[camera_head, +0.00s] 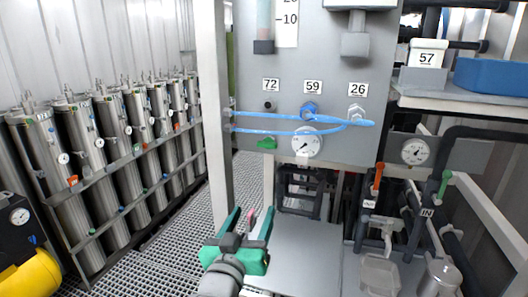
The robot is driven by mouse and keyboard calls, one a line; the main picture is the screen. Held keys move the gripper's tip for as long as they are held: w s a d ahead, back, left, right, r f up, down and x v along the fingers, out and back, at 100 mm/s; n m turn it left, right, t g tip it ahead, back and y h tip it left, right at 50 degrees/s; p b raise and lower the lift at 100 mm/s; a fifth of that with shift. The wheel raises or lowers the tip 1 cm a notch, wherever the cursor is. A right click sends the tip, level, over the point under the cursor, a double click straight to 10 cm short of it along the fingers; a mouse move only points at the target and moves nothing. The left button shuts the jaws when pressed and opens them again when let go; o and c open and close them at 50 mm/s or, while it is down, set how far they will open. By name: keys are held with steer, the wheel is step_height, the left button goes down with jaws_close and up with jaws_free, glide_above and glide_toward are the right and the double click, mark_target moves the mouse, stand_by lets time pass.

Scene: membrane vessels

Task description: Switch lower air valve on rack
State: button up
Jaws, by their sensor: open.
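The rack's grey panel (335,75) stands upright in the middle, with labels 72, 59 and 26. A small green lever handle (267,143) sits low on it, below the black fitting under 72. A blue fitting (309,112) is under 59 and a pale metal fitting (356,114) under 26. No label names the lower air valve, so I cannot tell for sure which it is. My gripper (252,222) is at the bottom centre, below and in front of the panel. Its green-edged fingers are apart. A small pinkish thing shows between or behind them; I cannot tell what it is.
Blue hoses (270,132) cross the panel near a round gauge (307,143). A red-handled valve (378,178) and a green-handled valve (444,187) stand at lower right among pipes. Steel cylinders (110,160) line the left wall. The grated floor (170,235) between is clear.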

mark_target(266, 146)
step_height(266, 146, up, 14)
steer(key=s+m+h, duration=0.1)
steer(key=s+m, duration=0.1)
steer(key=m, duration=0.1)
steer(key=x, duration=1)
steer(key=shift+w+f, duration=0.3)
steer(key=shift+w, duration=0.15)
steer(key=c, duration=1.1)
